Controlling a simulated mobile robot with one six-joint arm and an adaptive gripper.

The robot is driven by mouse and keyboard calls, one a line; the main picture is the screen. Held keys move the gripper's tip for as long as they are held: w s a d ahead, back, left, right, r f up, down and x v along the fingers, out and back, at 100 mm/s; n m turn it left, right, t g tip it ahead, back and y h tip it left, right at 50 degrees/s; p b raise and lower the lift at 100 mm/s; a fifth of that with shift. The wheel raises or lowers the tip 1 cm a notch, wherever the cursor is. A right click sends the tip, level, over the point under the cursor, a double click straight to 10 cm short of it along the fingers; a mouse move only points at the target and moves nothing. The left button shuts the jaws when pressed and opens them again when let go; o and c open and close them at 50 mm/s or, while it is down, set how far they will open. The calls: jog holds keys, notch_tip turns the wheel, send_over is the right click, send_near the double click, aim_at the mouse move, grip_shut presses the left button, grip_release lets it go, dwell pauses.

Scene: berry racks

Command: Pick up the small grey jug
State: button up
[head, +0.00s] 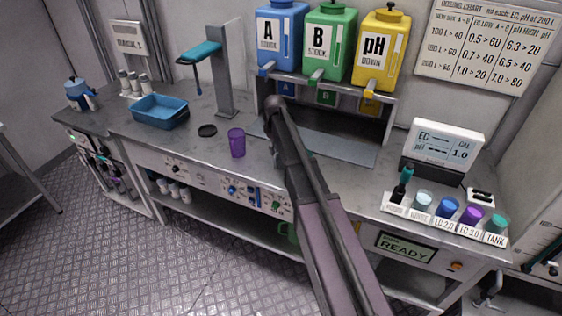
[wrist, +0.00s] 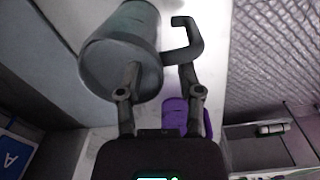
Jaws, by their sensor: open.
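The small grey jug (wrist: 122,40) is large and close in the wrist view, tilted in the picture, with its dark handle (wrist: 188,42) on the right side. My gripper (wrist: 161,75) is open at the jug. Its left finger overlaps the jug's body and its right finger is by the handle. I cannot tell whether either finger touches it. In the head view my arm covers the spot where the jug stands, and my fingers are hidden too.
A purple cup (head: 237,142) stands on the bench left of my arm; it also shows in the wrist view (wrist: 174,112). A blue basin (head: 160,112) is at left. A meter (head: 443,146) and several small cups are at right.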

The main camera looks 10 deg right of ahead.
jog(key=shift+f, duration=0.45)
dwell(0.3)
grip_shut()
